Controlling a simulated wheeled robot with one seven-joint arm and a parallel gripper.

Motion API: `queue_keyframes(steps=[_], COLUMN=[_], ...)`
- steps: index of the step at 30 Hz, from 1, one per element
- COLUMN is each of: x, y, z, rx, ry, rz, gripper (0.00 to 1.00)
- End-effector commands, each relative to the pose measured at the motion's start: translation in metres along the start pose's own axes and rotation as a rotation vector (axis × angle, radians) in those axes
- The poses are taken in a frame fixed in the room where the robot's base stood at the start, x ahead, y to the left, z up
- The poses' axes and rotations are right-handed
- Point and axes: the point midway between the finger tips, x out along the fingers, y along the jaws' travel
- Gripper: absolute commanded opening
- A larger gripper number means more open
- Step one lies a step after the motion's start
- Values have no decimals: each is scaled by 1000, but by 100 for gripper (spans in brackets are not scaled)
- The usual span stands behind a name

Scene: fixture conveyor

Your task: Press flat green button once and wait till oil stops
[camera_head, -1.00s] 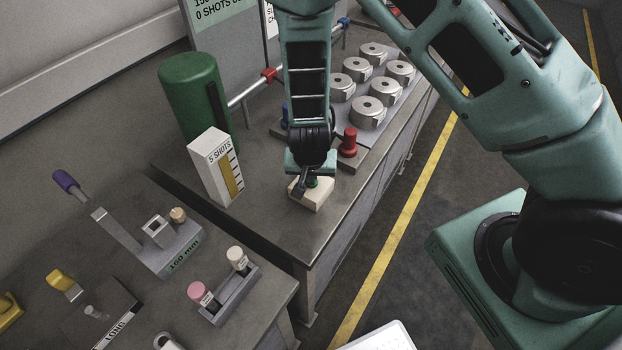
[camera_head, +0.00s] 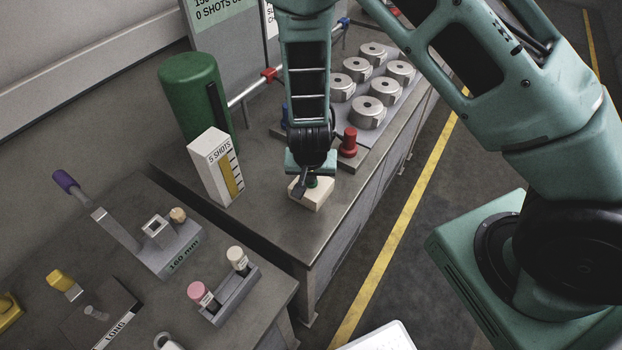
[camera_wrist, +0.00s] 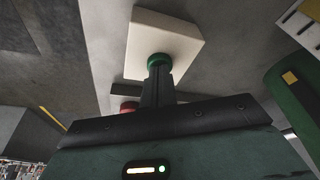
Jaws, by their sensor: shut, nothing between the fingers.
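The flat green button (camera_head: 313,182) sits on a cream box (camera_head: 316,200) near the front edge of the far bench. In the wrist view the green button (camera_wrist: 159,60) shows at the tip of my gripper, on the cream box (camera_wrist: 165,35). My gripper (camera_head: 306,186) is shut and empty, pointing down at the button. Its tip covers part of the button, and I cannot tell whether it touches. The green oil cylinder (camera_head: 193,90) stands at the back left. The white "5 SHOTS" gauge box (camera_head: 208,168) with a yellow bar stands in front of it.
A red button (camera_head: 348,143) stands just behind my gripper, with a plate of several round metal parts (camera_head: 371,111) beyond. A nearer bench holds a "160 mm" fixture (camera_head: 165,245) and a holder with pink and cream knobs (camera_head: 232,292). Bare bench lies left of the cream box.

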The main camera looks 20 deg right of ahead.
Motion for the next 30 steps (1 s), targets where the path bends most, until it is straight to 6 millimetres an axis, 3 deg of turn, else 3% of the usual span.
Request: queue_keyframes(steps=[23,30], x=[5,-9], y=[0,0], z=[2,-3], rx=[0,0], ry=[0,0], rz=[0,0], gripper=[0,0])
